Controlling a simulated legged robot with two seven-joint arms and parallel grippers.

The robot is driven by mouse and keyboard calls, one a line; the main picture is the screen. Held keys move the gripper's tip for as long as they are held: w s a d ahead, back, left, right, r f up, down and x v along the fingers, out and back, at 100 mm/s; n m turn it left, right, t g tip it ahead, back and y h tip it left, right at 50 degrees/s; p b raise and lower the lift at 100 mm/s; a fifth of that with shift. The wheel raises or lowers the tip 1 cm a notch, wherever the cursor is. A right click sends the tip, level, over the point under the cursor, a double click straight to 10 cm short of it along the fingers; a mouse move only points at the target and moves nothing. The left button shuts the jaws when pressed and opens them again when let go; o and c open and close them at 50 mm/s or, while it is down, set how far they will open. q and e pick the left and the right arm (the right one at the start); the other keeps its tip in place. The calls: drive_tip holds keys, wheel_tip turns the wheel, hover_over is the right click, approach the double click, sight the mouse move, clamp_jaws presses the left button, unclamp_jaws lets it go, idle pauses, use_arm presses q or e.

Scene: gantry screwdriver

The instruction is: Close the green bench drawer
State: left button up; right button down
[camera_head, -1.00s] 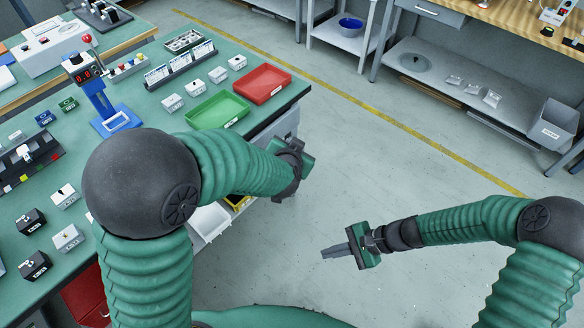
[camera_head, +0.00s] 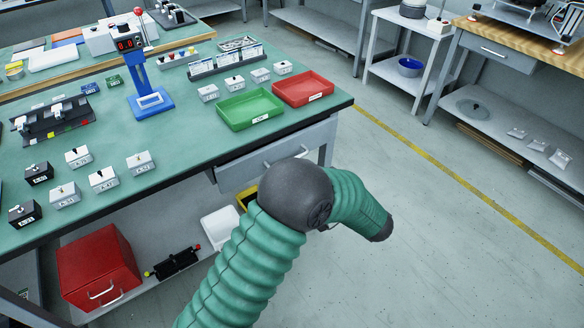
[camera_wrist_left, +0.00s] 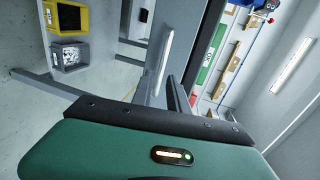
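The green-topped bench (camera_head: 200,135) has a grey drawer (camera_head: 240,174) under its right front edge, with a pale bar handle. The drawer front looks set a little forward of the bench, but I cannot tell by how much. In the left wrist view the handle (camera_wrist_left: 166,48) runs upright, just beyond my left gripper (camera_wrist_left: 168,88). A gap to the handle or a touch cannot be judged. Its fingers look close together and empty, but how far they are parted is unclear. In the head view the left hand is hidden by my arm. My right gripper is out of view.
Green (camera_head: 250,108) and red (camera_head: 303,88) trays sit on the bench above the drawer. Below are a red cabinet (camera_head: 98,268), a white bin (camera_head: 220,228) and a yellow bin (camera_head: 246,196). Open floor lies right of the bench, toward a wooden-topped bench (camera_head: 560,50).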

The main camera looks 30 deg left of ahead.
use_arm(q)
drive_tip(key=b+x, duration=0.3)
drive_tip(key=x, duration=0.4)
drive_tip(key=shift+w+a, duration=0.25)
drive_tip(key=shift+a, duration=0.1)
drive_tip(key=shift+d, duration=0.1)
clamp_jaws()
idle(0.8)
